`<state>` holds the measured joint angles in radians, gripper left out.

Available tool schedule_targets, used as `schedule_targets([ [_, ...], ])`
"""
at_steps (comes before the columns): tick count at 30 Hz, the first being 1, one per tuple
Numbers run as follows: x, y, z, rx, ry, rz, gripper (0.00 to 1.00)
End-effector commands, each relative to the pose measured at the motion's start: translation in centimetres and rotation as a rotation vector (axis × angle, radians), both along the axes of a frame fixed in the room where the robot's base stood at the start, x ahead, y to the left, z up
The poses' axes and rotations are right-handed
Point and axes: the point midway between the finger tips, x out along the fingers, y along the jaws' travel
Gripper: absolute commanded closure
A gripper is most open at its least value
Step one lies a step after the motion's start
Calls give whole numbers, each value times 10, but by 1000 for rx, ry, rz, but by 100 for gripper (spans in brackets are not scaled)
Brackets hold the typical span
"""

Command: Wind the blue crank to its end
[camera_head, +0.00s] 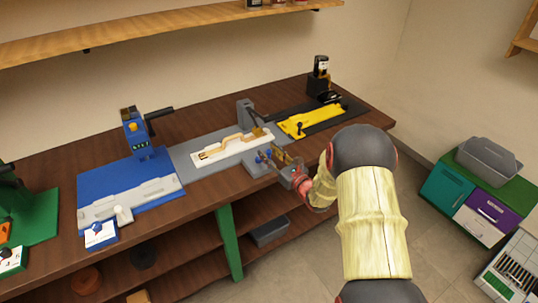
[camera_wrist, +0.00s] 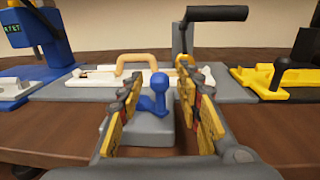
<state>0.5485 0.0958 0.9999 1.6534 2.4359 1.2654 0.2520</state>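The blue crank (camera_wrist: 158,92) stands upright on a small grey block (camera_wrist: 156,133) at the front of the grey station, with a round knob on top and a short bent arm at its left. In the head view the blue crank (camera_head: 262,157) is small, at the table's front edge. My gripper (camera_wrist: 160,88) is open, its yellow-padded fingers on either side of the crank with gaps to both sides. In the head view my gripper (camera_head: 285,163) reaches in from the right.
Behind the crank lies a white tray (camera_wrist: 101,79) with a tan handle (camera_wrist: 131,62); a black lever (camera_wrist: 215,13) rises behind. A blue station (camera_head: 150,190) stands left, a yellow-and-black one (camera_head: 310,121) right. A shelf (camera_head: 150,28) hangs above the table.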

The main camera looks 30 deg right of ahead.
Motion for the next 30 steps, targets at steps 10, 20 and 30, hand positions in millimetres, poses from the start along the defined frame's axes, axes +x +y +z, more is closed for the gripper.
schedule_targets([
  [10,2,0,1,-1,0,0,68],
  [20,2,0,1,-1,0,0,87],
  [30,2,0,1,-1,0,0,100],
])
